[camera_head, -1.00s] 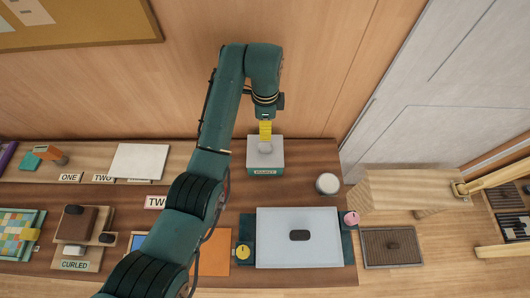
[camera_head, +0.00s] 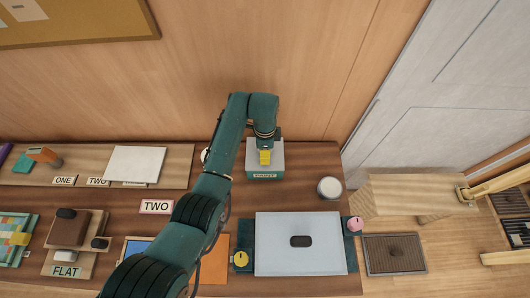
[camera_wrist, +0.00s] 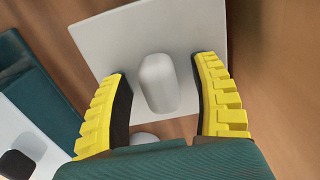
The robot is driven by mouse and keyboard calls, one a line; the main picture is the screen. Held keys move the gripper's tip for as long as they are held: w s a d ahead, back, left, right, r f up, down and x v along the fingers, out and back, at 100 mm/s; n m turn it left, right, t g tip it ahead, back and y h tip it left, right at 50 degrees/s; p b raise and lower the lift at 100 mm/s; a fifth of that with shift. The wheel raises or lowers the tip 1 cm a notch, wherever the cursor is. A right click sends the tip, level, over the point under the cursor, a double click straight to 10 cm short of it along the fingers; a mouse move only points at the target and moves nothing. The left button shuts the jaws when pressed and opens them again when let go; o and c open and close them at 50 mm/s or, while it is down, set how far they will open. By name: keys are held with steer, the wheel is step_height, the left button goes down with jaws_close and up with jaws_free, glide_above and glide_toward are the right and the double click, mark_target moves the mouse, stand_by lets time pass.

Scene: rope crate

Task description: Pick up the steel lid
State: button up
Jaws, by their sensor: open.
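The steel lid looks like a light grey square plate (camera_head: 276,147) with a rounded pale knob, on top of a small green box with a label (camera_head: 264,175) at the back of the table. In the wrist view the lid (camera_wrist: 208,25) lies ahead and its knob (camera_wrist: 158,83) sits between my fingers. My gripper (camera_head: 265,157) is open, with yellow fingers above the lid. It also shows in the wrist view (camera_wrist: 162,70), one finger on each side of the knob, with a visible gap on both sides. The knob is hidden in the head view.
A large pale panel with a dark handle (camera_head: 328,262) lies at the front, between a yellow knob (camera_head: 241,260) and a pink knob (camera_head: 355,224). A white round cup (camera_head: 329,188) stands right of the box. A wooden beam (camera_head: 415,194) is farther right.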

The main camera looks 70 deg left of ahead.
jaws_close()
stand_by(0.3)
step_height(320, 180, up, 10)
stand_by(0.4)
